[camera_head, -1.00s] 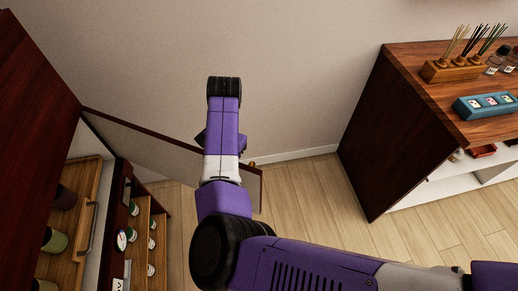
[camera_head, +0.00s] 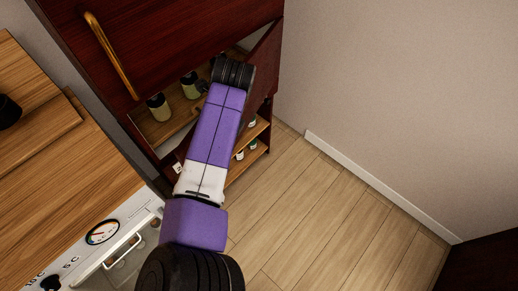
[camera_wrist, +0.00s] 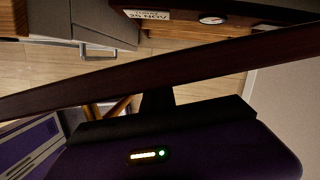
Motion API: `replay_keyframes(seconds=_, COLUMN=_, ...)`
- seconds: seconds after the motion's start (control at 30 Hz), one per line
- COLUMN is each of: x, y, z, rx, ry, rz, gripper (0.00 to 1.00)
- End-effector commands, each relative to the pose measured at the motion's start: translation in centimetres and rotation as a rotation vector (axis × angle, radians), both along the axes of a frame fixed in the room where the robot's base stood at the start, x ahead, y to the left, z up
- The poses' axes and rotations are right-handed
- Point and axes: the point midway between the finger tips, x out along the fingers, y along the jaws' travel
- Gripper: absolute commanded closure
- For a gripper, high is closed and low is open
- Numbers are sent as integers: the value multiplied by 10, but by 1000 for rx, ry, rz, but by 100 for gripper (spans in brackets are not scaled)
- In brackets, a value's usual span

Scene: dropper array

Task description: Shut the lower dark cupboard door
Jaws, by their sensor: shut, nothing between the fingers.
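The dark red-brown lower cupboard door (camera_head: 264,60) stands ajar at the right side of the tall dark cupboard (camera_head: 150,38) in the head view. Inside, jars on a wooden shelf show through the gap. My arm reaches up across the opening, and its black wrist joint is in front of the door's left part. My gripper is hidden there in the head view. In the wrist view the door's edge (camera_wrist: 90,85) runs as a dark bar across the picture. My gripper (camera_wrist: 157,98) is shut and empty, its tip up against or just beside that bar; contact is unclear.
A wooden counter (camera_head: 60,150) with a gauge and handled oven-like front stands at the lower left. An upper dark panel has a brass handle (camera_head: 110,55). The wood floor (camera_head: 310,210) right of the cupboard is clear, up to the pale wall.

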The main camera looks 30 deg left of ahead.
Motion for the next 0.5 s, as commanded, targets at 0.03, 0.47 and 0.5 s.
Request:
replay_keyframes(seconds=0.03, x=-2, y=12, z=-5, rx=1, ry=-2, rz=-17, gripper=100)
replay_keyframes(seconds=0.47, x=-8, y=77, z=-3, rx=1, ry=-1, rz=-157, gripper=100)
replay_keyframes(seconds=0.5, x=-9, y=80, z=-2, rx=1, ry=0, rz=-164, gripper=100)
